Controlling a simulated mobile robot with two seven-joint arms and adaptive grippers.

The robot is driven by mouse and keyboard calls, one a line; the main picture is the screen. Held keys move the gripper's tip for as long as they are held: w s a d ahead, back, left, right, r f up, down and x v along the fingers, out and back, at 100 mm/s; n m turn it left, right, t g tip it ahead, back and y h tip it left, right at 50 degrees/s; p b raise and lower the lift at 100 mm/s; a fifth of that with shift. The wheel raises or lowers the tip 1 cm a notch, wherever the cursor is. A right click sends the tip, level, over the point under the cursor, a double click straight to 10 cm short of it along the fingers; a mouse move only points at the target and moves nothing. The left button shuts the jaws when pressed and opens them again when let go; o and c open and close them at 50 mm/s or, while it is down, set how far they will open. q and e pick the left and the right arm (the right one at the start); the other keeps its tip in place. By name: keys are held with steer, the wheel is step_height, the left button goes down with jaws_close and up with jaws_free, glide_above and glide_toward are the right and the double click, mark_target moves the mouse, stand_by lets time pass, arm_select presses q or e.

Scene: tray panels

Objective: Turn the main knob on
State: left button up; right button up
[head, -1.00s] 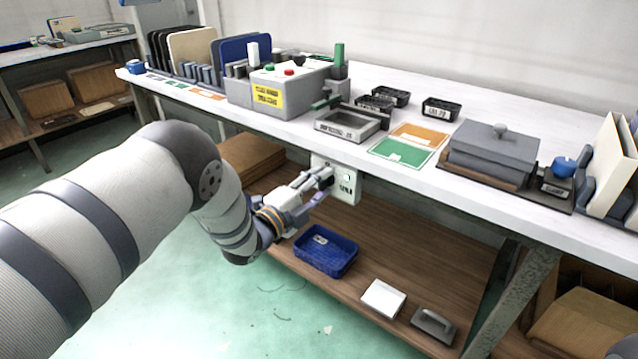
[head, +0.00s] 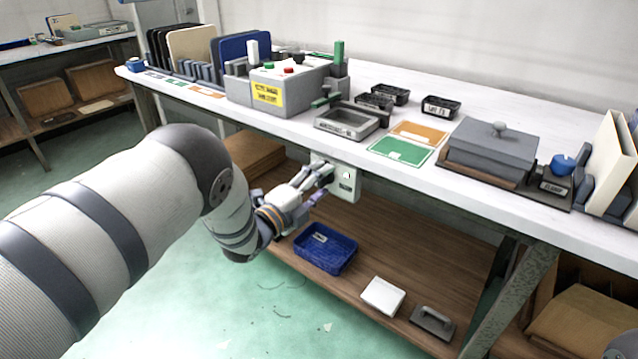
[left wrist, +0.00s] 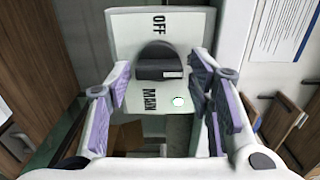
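The main knob (left wrist: 158,62) is dark and round with a raised grip bar. It sits on a pale switch box (left wrist: 125,22) marked OFF and MAIN, both words sideways in the left wrist view. The bar lies across that view, with a small pale mark towards its right end. The box (head: 347,184) hangs under the table's front edge in the head view. My left gripper (left wrist: 160,68) is open, one finger on each side of the knob, with gaps visible. In the head view the left gripper (head: 322,180) is at the box and hides the knob. My right gripper is out of view.
The white tabletop (head: 465,205) overhangs the box. A blue basket (head: 325,250), a white block (head: 383,296) and a grey handled piece (head: 432,322) lie on the lower shelf (head: 430,255). A grey control box (head: 285,88) stands on the table above.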

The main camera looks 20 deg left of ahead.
arm_select(q)
steer(key=v, duration=1.2)
